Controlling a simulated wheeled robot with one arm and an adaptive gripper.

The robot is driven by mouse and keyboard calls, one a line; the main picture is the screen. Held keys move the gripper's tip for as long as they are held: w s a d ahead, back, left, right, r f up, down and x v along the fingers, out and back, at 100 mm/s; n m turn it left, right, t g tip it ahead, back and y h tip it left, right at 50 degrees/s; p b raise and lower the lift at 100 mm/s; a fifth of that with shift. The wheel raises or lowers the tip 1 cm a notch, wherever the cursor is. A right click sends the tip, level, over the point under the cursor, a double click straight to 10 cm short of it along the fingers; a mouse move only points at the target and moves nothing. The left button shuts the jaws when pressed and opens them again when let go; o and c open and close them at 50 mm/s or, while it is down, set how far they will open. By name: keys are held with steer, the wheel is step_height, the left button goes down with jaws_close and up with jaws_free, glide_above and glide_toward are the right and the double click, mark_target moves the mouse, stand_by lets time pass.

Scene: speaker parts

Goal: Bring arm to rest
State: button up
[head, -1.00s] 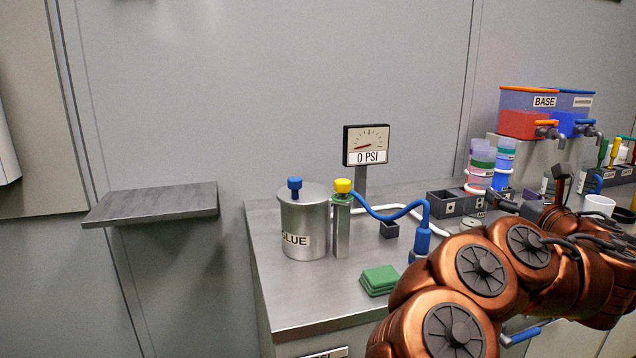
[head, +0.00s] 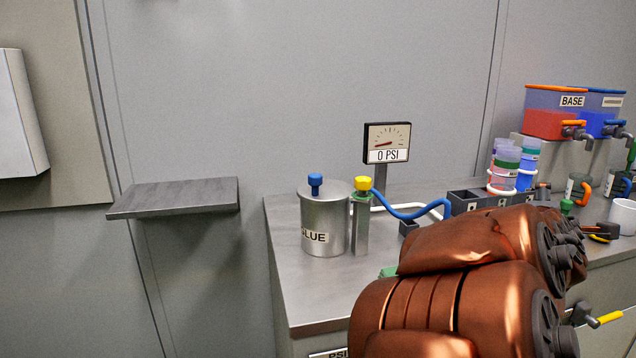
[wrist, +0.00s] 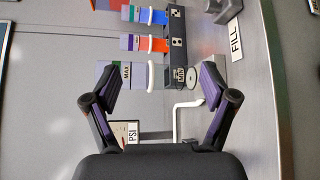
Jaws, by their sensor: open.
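My copper-coloured arm (head: 450,290) is folded across the lower right of the head view, over the front of the metal counter (head: 300,285). My gripper (wrist: 159,80) shows in the wrist view with its two dark fingers spread wide apart. Nothing is between the fingers. Beyond them are the rack of cups and the counter surface, at a distance. In the head view I cannot make out the gripper's fingers behind the arm links.
A glue can (head: 325,222) and a yellow-topped bottle (head: 362,215) stand left of the arm. Behind are a 0 PSI gauge (head: 387,143), a dark cup rack (wrist: 176,45) and the base dispenser (head: 553,110). A grey shelf (head: 175,197) is at left. A green cloth (head: 388,272) is mostly hidden.

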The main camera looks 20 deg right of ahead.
steer(key=s+a+f+m+g+y, duration=0.3)
steer(key=s+a+f+m+y, duration=0.1)
steer(key=a+f, duration=0.65)
steer(key=s+a+f+m+g+y, duration=0.3)
steer(key=a+f+m+y, duration=0.1)
steer(key=a+f, duration=0.65)
steer(key=s+a+f+m+g+y, duration=0.1)
steer(key=s+a+f+g+y, duration=0.15)
steer(key=s+a, duration=0.6)
steer(key=s+a+f+m+g+y, duration=0.1)
steer(key=s+a+f+g+y, duration=0.2)
steer(key=s+a, duration=0.55)
step_height(320, 180, up, 27)
steer(key=a+p, duration=0.1)
steer(key=p, duration=2.3)
steer(key=shift+w+a+p, duration=0.2)
steer(key=shift+p, duration=0.2)
steer(key=shift+h, duration=0.25)
